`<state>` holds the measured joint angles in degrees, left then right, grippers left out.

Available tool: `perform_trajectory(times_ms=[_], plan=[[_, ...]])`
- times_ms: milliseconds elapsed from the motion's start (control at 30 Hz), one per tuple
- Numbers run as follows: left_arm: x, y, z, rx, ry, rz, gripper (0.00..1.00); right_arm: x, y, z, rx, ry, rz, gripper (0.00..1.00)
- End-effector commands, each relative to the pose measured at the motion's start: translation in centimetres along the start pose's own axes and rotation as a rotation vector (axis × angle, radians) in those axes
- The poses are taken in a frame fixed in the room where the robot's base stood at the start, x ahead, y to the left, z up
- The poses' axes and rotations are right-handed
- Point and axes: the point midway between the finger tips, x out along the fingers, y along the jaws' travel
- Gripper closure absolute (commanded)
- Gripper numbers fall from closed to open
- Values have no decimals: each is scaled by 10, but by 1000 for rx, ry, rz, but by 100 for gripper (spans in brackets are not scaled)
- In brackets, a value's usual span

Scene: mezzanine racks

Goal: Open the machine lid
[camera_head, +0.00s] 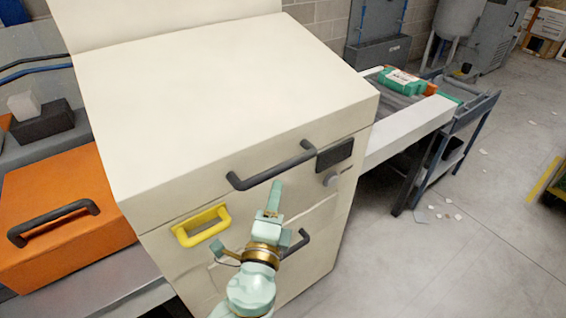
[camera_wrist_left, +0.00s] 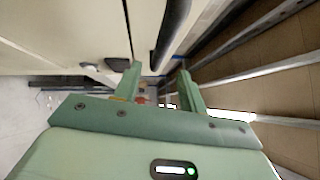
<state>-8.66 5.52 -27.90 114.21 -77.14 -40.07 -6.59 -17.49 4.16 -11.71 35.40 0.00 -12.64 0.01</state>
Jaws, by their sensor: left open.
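The cream machine (camera_head: 215,95) has a broad sloping lid top. A dark bar handle (camera_head: 272,166) runs across its upper front. My left gripper (camera_head: 273,192) is just below and in front of this handle, pointing up toward it. In the left wrist view my left gripper (camera_wrist_left: 158,76) has its two green fingers apart with nothing held between them. A dark handle (camera_wrist_left: 172,32) shows beyond the fingertips there, apart from them. Whether the lid is fully shut is hard to tell, but no gap shows. My right gripper is not in view.
A yellow handle (camera_head: 202,227) and a lower dark handle (camera_head: 297,243) are on the machine's front. An orange box (camera_head: 62,205) with a dark handle stands at left. A conveyor (camera_head: 410,128) with a green package (camera_head: 398,81) extends right. The floor at right is mostly clear.

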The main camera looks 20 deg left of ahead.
Motion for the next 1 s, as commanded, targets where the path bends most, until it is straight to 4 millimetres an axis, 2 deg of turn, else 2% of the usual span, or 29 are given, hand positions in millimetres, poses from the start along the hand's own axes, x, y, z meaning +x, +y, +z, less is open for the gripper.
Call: perform_trajectory(times_ms=[100,300,500,767,800,933,1000], plan=[[32,-3,1,1,-1,-3,59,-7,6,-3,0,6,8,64],[71,-1,0,0,-1,-1,59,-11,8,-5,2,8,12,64],[88,0,0,-2,0,2,59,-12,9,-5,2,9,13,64],[89,1,0,-2,0,3,59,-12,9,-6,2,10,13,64],[89,1,0,-1,0,3,61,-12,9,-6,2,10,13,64],[89,1,0,-1,0,3,98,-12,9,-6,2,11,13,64],[89,1,0,-1,1,3,100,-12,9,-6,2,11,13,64]])
